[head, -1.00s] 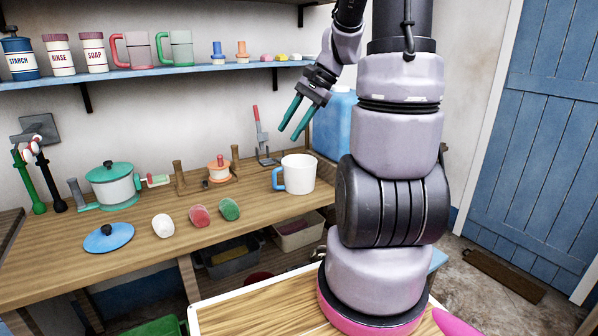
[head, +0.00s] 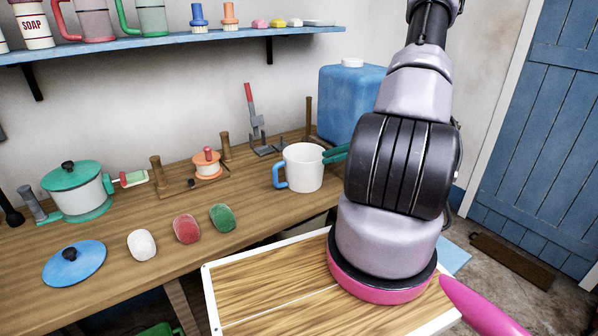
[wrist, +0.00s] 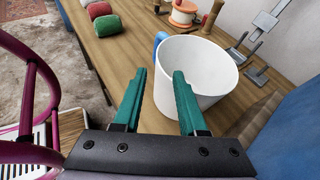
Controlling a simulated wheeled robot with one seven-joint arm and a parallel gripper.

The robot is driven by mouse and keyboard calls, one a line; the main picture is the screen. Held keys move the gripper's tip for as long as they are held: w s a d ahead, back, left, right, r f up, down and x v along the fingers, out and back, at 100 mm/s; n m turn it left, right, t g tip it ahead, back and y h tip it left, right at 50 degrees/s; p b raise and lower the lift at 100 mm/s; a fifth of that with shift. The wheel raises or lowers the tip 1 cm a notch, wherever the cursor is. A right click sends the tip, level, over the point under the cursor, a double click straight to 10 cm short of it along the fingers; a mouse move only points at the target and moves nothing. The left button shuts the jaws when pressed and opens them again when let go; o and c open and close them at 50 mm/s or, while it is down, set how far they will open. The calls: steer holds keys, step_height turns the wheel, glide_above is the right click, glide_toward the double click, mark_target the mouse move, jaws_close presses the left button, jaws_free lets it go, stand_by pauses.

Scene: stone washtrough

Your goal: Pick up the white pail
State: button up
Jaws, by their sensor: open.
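The white pail (head: 304,169) stands upright on the wooden bench, with a blue handle (head: 280,176) on its left side. In the wrist view the white pail (wrist: 199,72) is just beyond my gripper (wrist: 157,88), with the right finger overlapping its near wall and the left finger to its left. The blue handle shows behind the pail's left side there. My gripper is open. In the head view the green fingertips (head: 336,154) are at the pail's right side; the rest of my gripper is hidden behind my arm. I cannot tell whether a finger touches the pail.
A blue jug (head: 348,98) stands behind and right of the pail. White, red and green lumps (head: 187,229) lie left of it on the bench (head: 130,200). A wooden stand with an orange spool (head: 207,165) and a red-handled tool (head: 250,110) are behind. A shelf (head: 180,44) hangs above.

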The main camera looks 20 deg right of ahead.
mark_target(307, 164)
steer(key=x, duration=0.8)
steer(key=shift+w+a+f, duration=0.1)
steer(key=shift+a+f, duration=0.05)
steer(key=shift+a, duration=0.15)
jaws_close()
steer(key=shift+d, duration=0.1)
stand_by(1.0)
